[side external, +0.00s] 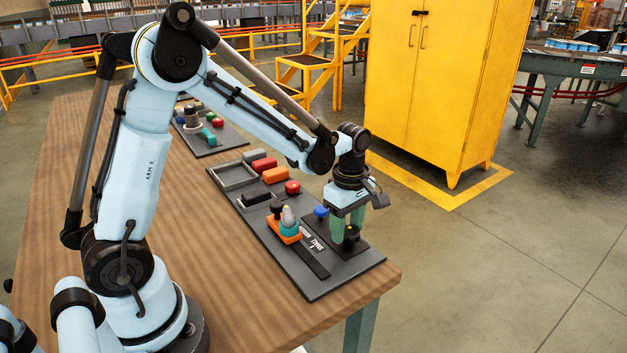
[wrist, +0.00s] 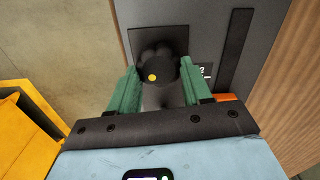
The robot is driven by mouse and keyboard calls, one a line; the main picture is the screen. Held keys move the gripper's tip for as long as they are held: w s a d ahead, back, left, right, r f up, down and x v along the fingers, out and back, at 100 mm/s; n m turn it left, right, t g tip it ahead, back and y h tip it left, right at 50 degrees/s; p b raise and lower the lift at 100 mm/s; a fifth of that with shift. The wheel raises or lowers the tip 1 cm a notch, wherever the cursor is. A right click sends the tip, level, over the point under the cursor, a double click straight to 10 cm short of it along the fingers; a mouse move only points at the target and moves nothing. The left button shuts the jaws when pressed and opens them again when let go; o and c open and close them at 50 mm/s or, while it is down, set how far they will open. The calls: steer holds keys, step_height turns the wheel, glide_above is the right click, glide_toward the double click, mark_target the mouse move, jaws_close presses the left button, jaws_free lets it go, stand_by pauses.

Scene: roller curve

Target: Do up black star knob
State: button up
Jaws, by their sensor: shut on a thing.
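The black star knob (wrist: 158,66) sits between my gripper's green fingers in the wrist view, with a yellow dot on its top. It stands over a dark square plate (wrist: 147,40) on the grey board. My gripper (side external: 347,229) points down at the board's near right part in the side view, shut on the knob. The knob (side external: 351,236) is partly hidden there by the fingers. Whether it touches the plate cannot be told.
The grey board (side external: 318,292) carries a blue knob (side external: 321,212), a red button (side external: 292,187), an orange block with a teal part (side external: 289,229) and a black strip (side external: 310,262). A second board (side external: 222,141) lies farther back. A yellow cabinet (side external: 433,90) stands beyond the table.

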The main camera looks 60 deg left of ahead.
steer(key=shift+m, duration=0.3)
steer(key=m, duration=0.6)
steer(key=shift+w+m, duration=0.2)
steer(key=shift+m, duration=0.1)
steer(key=m, duration=0.6)
steer(key=shift+w+d, duration=0.15)
steer(key=m, duration=0.6)
steer(key=shift+d+m, duration=0.15)
steer(key=shift+m, duration=0.15)
steer(key=m, duration=0.6)
steer(key=shift+d+m, duration=0.2)
steer(key=shift+m, duration=0.1)
steer(key=o, duration=1.1)
steer(key=shift+c, duration=0.2)
